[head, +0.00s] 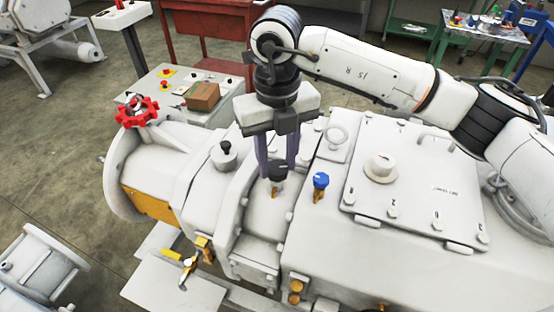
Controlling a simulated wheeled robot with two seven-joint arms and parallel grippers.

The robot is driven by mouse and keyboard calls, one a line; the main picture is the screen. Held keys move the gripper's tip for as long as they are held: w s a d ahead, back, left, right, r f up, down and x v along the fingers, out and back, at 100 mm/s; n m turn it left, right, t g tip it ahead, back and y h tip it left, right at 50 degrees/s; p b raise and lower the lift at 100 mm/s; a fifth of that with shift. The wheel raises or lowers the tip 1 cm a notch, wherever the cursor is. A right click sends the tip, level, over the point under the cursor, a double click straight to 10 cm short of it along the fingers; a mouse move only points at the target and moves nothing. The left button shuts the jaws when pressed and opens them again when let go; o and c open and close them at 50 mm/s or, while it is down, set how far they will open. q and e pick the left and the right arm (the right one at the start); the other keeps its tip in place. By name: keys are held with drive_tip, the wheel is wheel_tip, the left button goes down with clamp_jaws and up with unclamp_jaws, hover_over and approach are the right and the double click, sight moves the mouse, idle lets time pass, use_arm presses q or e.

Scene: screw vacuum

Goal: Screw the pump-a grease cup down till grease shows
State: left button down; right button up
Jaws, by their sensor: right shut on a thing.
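My right arm comes in from the right over a large white pump body (330,250). My right gripper (277,172) points down with its two purple fingers on either side of a small black cup (277,173) on top of the pump. The gripper is shut on this black cup, and a small brass stem (275,189) shows under it. I cannot tell whether grease shows there. A blue-capped cup (321,181) on a brass stem stands just to the right. Another black-topped fitting (224,147) stands to the left. My left gripper is not in view.
A red handwheel (137,112) rises at the pump's left end. A flat cover plate (420,190) with a round cap (380,167) lies to the right. Brass valves (188,264) stick out at the front. A control panel with a cardboard box (202,96) stands behind.

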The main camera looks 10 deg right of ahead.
sight(277, 166)
drive_tip(key=shift+r, duration=0.1)
idle(0.4)
drive_tip(key=o, duration=1.1)
drive_tip(key=shift+c, duration=0.2)
wheel_tip(277, 166, up, 10)
drive_tip(key=shift+r+b, duration=0.15)
drive_tip(key=shift+b, duration=0.2)
